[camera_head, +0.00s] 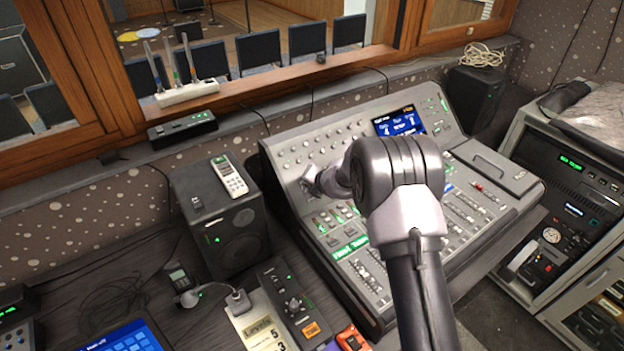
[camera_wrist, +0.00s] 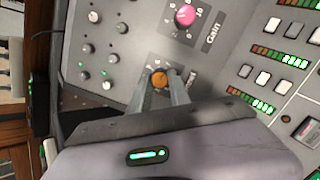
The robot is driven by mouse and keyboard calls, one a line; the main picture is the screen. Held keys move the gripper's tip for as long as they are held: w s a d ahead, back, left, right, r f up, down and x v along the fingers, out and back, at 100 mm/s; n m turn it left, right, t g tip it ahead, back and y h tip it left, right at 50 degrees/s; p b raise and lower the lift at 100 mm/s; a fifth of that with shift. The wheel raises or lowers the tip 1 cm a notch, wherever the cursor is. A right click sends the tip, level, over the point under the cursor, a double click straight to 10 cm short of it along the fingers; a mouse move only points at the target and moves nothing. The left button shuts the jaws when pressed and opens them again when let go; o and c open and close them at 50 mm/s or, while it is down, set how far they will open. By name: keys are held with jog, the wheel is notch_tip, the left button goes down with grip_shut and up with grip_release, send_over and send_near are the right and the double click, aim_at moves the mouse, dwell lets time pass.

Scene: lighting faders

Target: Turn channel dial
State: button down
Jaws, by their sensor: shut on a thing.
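An orange-brown dial (camera_wrist: 159,79) on the console's grey panel shows in the wrist view, with printed marks around it. My gripper (camera_wrist: 160,82) is shut on this dial, one finger on each side of it. In the head view my gripper (camera_head: 312,183) reaches the left part of the mixing console (camera_head: 290,150), and my arm hides the console's middle. The dial itself cannot be made out in the head view. A pink dial (camera_wrist: 185,15) labelled Gain sits apart from my fingers, farther up the panel.
Several small grey knobs (camera_wrist: 113,57) and rows of lit buttons (camera_wrist: 262,78) flank the held dial. In the head view, a black speaker (camera_head: 228,225) with a white remote (camera_head: 229,176) on top stands left of the console. A small screen (camera_head: 398,121) is at its back.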

jog(key=shift+m+p, duration=0.3)
jog(key=shift+m, duration=0.2)
jog(key=c, duration=1.2)
grip_release()
jog(key=p+v, duration=0.1)
jog(key=v, duration=1.6)
jog(key=shift+r, duration=0.25)
